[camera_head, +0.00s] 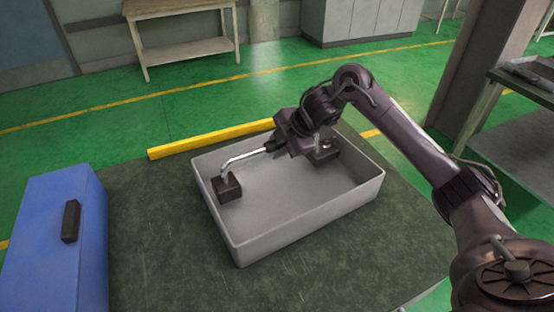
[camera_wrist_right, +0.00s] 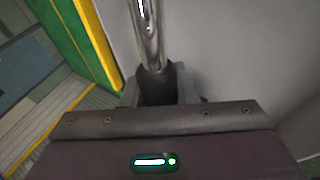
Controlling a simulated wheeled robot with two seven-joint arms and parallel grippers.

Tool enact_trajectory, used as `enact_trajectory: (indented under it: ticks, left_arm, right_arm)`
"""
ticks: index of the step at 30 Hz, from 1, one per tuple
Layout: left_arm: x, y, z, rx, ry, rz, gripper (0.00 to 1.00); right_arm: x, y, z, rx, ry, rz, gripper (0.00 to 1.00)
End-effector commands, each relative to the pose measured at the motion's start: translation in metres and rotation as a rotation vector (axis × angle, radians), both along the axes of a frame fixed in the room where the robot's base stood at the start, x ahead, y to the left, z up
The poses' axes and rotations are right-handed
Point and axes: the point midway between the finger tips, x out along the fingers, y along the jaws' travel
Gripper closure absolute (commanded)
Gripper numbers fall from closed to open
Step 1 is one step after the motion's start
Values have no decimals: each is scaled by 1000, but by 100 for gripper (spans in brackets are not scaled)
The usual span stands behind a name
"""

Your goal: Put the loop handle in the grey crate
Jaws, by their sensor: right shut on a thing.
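The grey crate (camera_head: 300,225) stands on the dark green table top. The loop handle (camera_head: 245,157) is a shiny silver bar that bends down to a dark block at the crate's left end. A second dark block (camera_head: 325,154) with a shiny bit on top shows inside the crate, partly behind my gripper; I cannot tell whether the bar joins it. My right gripper (camera_head: 272,148) is over the crate's far side, shut on the bar. The right wrist view shows the bar (camera_wrist_right: 148,35) running out from between the fingers (camera_wrist_right: 157,88). My left gripper is out of view.
A blue box (camera_head: 45,245) with a dark handle stands at the table's left. A yellow bar (camera_head: 210,139) runs along the far edge. The table around the crate is mostly clear. A wooden bench (camera_head: 185,48) and a grey bench (camera_head: 520,130) stand beyond.

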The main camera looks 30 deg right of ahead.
Motion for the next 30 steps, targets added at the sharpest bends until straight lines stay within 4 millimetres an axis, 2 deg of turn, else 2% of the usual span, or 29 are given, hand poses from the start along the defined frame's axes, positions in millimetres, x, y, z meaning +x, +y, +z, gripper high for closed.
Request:
enact_trajectory:
  ticks: [5,12,22,23,27,30]
  left_arm:
    - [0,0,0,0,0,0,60]
    - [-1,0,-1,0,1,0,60]
    - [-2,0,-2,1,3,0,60]
    - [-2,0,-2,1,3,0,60]
    - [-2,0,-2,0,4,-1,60]
    - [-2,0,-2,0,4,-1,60]
  right_arm:
    - [1,0,-8,2,-3,-1,100]
    - [1,0,-37,2,-4,-2,100]
    - [1,0,-40,2,-6,-1,100]
    - [0,0,-42,0,0,0,71]
    - [0,0,-42,0,0,0,53]
    - [0,0,-42,0,0,0,52]
